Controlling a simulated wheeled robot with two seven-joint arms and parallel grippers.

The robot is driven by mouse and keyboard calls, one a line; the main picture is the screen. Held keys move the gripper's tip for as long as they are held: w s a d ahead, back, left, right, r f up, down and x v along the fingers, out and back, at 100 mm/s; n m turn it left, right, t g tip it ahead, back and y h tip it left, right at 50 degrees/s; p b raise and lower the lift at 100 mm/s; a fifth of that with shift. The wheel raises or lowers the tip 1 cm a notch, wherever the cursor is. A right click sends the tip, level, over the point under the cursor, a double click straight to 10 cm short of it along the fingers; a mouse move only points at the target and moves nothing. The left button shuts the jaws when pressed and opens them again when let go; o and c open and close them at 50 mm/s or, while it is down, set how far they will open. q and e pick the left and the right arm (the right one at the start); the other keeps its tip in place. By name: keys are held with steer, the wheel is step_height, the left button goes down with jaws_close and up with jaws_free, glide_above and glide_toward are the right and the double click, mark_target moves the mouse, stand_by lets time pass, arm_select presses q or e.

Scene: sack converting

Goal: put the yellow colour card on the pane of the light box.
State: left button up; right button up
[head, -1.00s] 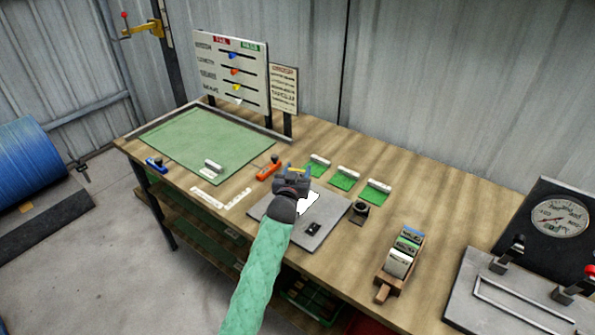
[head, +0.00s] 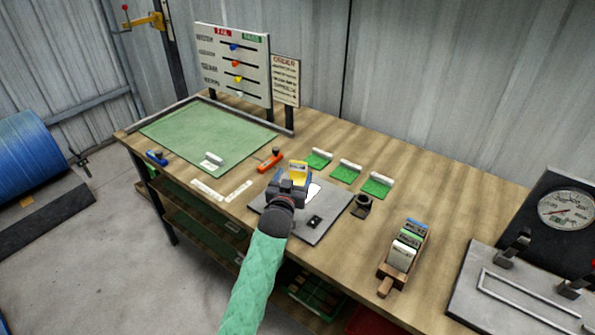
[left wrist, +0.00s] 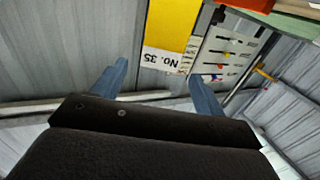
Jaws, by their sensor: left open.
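The yellow colour card (head: 298,169) shows just beyond my left gripper (head: 294,184) in the head view. In the left wrist view the card (left wrist: 169,25), with a white end marked "No. 35", is beyond and between the spread fingers of the left gripper (left wrist: 158,85). Gaps show on both sides of it. The light box (head: 326,226) is a grey plate with a bright white pane (head: 314,190). My gripper and wrist hide part of the pane. I cannot tell whether the card touches the pane. My right gripper is not in view.
Several green pads with white blocks (head: 346,172) lie behind the light box. An orange tool (head: 270,160) and a green mat (head: 190,135) are to the left.

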arm_select(q)
steer(key=b+v, duration=0.1)
steer(key=v, duration=0.3)
steer(key=shift+s+a, duration=0.1)
steer(key=shift+s, duration=0.3)
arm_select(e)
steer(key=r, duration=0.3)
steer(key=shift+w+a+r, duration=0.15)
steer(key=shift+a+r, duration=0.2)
arm_select(q)
steer(key=shift+f, duration=0.1)
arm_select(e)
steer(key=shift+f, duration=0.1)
